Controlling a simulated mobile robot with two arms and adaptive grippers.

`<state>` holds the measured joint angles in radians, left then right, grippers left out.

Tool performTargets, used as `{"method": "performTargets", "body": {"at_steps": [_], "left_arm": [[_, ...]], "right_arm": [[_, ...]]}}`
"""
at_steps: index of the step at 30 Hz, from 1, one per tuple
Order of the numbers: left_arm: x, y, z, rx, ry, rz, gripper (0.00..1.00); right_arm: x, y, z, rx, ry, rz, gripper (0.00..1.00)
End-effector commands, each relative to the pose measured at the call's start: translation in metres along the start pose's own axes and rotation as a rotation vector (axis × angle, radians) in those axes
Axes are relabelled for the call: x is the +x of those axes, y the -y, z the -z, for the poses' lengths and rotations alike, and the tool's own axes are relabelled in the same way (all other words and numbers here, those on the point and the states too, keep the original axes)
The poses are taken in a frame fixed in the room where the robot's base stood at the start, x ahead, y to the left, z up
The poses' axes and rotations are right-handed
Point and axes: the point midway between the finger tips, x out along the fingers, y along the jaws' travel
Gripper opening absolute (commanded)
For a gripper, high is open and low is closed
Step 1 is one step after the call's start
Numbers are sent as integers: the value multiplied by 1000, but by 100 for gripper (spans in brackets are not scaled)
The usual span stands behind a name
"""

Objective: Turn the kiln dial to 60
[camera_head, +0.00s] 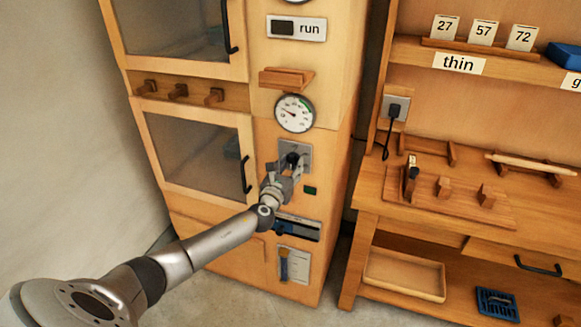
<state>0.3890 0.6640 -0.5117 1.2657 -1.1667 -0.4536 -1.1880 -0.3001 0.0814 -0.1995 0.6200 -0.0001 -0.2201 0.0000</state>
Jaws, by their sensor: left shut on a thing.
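The kiln (264,180) is a tall wooden cabinet with two dark-windowed doors. A round white gauge (294,113) with a needle and a green arc sits on its right column; its numbers are too small to read. Below it a grey plate (285,147) carries a dark knob (292,158), which looks like the dial. My left gripper (289,166) reaches up from the lower left and is shut on this knob. The gripper partly hides the knob and plate, and I cannot read the dial's setting. My right gripper is not in view.
A "run" panel (297,28) and a small wooden shelf (286,79) sit above the gauge. A blue-grey slot (298,229) is below my gripper. Door handles (246,174) stick out at the left. A wooden workbench (445,220) with tools stands at the right.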

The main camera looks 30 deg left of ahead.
Motion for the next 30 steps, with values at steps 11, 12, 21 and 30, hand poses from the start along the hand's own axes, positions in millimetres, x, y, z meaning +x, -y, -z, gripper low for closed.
{"method": "performTargets", "body": {"at_steps": [11, 12, 21, 30], "left_arm": [[0, 0, 1, 1, -1, 0, 54], [0, 0, 1, 1, -1, 0, 54], [-11, 0, 1, 0, -1, 0, 54], [-55, 0, 2, 2, -4, 3, 54]], "right_arm": [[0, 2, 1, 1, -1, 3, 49], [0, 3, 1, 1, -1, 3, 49], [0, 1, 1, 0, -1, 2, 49], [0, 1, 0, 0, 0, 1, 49]]}}
